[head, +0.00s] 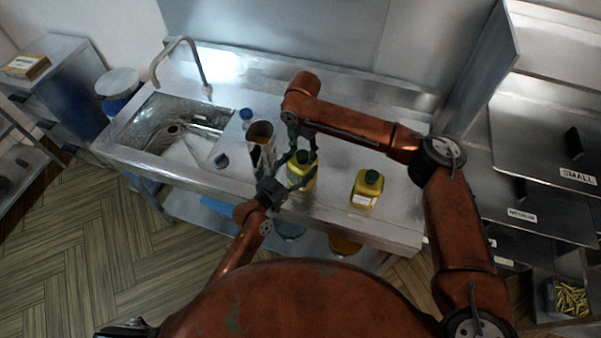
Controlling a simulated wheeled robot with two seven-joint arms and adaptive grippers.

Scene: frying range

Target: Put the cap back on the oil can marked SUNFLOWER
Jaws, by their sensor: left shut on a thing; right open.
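A yellow can (301,172) with a dark green top stands on the steel counter, and a second yellow can (365,191) with a dark green top stands to its right. Their labels are too small to read, so I cannot tell which is SUNFLOWER. My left gripper (283,187) is shut at the left side of the first can, apparently on it; the contact is partly hidden. My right gripper (293,146) is open, pointing down close to the top of that can. I cannot tell whether it touches. No loose green cap is visible.
A tall metal container (262,149) stands left of the grippers. A small blue object (246,115) and a dark one (221,160) sit near the sink (150,125). The counter (400,223) is clear right of the second can.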

